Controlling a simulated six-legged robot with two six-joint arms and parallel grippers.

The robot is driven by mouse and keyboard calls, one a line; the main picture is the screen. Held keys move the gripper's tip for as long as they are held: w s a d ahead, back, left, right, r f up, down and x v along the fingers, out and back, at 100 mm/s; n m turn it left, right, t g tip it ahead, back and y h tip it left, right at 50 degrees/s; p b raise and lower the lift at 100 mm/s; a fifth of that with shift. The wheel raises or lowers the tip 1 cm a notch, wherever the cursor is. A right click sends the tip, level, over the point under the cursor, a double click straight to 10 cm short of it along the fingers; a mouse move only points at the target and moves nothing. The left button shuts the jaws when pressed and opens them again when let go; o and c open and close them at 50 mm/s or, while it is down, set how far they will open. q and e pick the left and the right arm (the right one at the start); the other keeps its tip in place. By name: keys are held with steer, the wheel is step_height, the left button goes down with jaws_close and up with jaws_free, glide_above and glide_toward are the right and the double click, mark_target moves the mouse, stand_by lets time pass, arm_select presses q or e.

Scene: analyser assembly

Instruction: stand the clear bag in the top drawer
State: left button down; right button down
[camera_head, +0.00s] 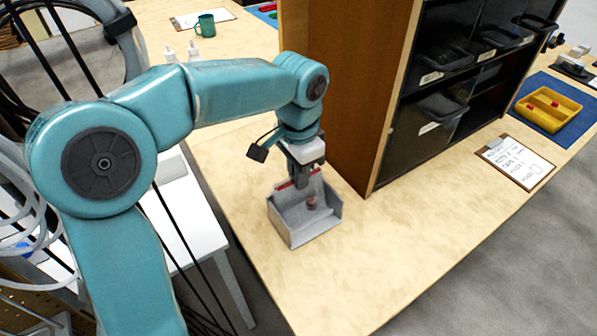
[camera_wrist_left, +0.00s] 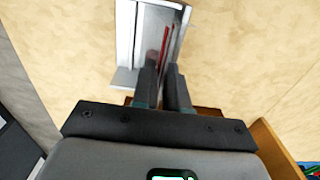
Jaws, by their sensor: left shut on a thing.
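A small grey open box (camera_head: 318,228), drawer-like, stands on the wooden bench beside the cabinet. My left gripper (camera_head: 303,184) points down over it, shut on what looks like the clear bag (camera_head: 285,185). The bag is nearly invisible; its red strip shows along the top, and a small reddish item shows low inside the box. In the left wrist view the red strip (camera_wrist_left: 167,42) lies just beyond the fingertips (camera_wrist_left: 168,72), within the outline of the grey box (camera_wrist_left: 125,40). The bag's lower edge is too unclear to tell whether it touches the box floor. My right gripper is out of view.
A wooden cabinet (camera_head: 345,85) with black bins (camera_head: 428,125) stands close behind and right of the box. A clipboard (camera_head: 515,160) and a yellow tray (camera_head: 548,108) on a blue mat lie at right. A green mug (camera_head: 205,25) is far back. The bench front is clear.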

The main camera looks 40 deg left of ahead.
arm_select(q)
step_height(320, 180, up, 11)
steer(key=p, duration=1)
stand_by(0.7)
steer(key=s+d+r+p, duration=0.1)
steer(key=s+d, duration=0.2)
steer(key=d, duration=0.5)
steer(key=s+d+r+p, duration=0.1)
steer(key=s+d+r, duration=0.1)
steer(key=d, duration=0.5)
steer(key=shift+s+d, duration=0.35)
steer(key=shift+s, duration=0.4)
stand_by(0.6)
